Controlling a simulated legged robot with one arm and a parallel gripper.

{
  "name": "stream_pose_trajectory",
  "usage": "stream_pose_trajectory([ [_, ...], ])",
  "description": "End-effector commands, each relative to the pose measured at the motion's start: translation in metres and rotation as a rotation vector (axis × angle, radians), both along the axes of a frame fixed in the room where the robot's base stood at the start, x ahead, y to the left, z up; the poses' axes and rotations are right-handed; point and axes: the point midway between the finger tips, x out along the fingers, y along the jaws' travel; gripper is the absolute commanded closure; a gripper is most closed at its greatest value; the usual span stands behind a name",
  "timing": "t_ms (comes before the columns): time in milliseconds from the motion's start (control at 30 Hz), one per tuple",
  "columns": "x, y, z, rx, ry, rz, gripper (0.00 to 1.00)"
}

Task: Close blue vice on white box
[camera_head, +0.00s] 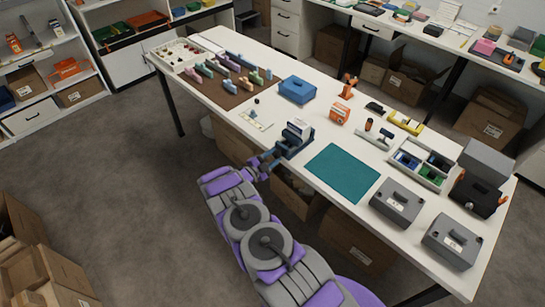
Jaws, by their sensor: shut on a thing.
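The dark blue vice (293,146) stands at the near edge of the white table. The white box (299,126) sits upright in the top of the vice, between its jaws as far as I can see. The size of any gap between box and jaws is too small to tell. My gripper (275,154) is at the near left side of the vice, shut on its handle end. The handle and my fingertips are small, dark and partly hidden.
A teal mat (342,173) lies right of the vice. A blue box (297,90) and an orange block (340,113) stand behind it. A small card (255,120) with parts lies to its left. Grey cases (396,204) fill the right end. Cartons (355,246) stand under the table.

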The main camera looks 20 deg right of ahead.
Motion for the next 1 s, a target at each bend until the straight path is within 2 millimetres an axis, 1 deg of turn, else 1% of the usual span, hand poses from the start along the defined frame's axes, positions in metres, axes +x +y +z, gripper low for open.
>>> stream_pose_trajectory([
  [433,0.0004,0.0015,-0.0015,0.005,-0.004,0.004,0.91],
  [467,0.0005,0.0015,-0.0015,0.005,-0.004,0.004,0.58],
  [500,0.0004,0.0015,-0.0014,0.005,-0.004,0.004,0.54],
  [700,-0.0005,0.0008,-0.0005,0.004,-0.006,0.002,0.36],
  [1000,-0.0014,0.0033,0.0,0.004,-0.006,0.001,0.36],
])
